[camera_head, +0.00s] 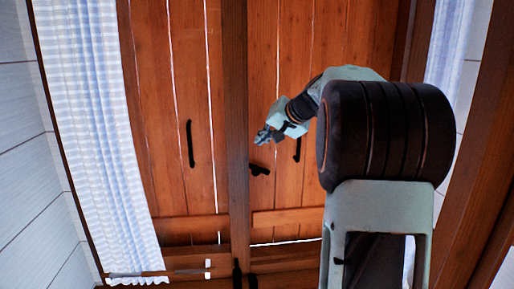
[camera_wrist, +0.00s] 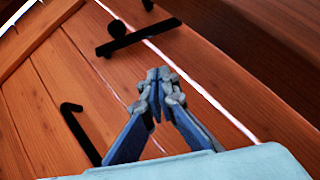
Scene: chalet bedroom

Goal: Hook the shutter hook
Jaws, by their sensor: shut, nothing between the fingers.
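Two closed wooden shutter panels stand left (camera_head: 185,80) and right (camera_head: 285,70) of a dark upright post. A short black bar with a round knob, seemingly the shutter hook (camera_head: 259,169), is on the right panel beside the post. It lies across the boards in the wrist view (camera_wrist: 150,34). A black handle (camera_head: 297,150) is to its right; a black piece with a bent end shows at left in the wrist view (camera_wrist: 76,128). My gripper (camera_head: 264,136) is shut and empty, just above the bar in the head view. Its fingertips (camera_wrist: 158,76) appear apart from the bar.
A second black handle (camera_head: 190,144) is on the left panel. A pale striped curtain (camera_head: 95,120) hangs at left, another (camera_head: 448,40) at upper right. The dark post (camera_head: 237,130) runs between the panels. Small black fittings (camera_head: 237,272) show at the bottom.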

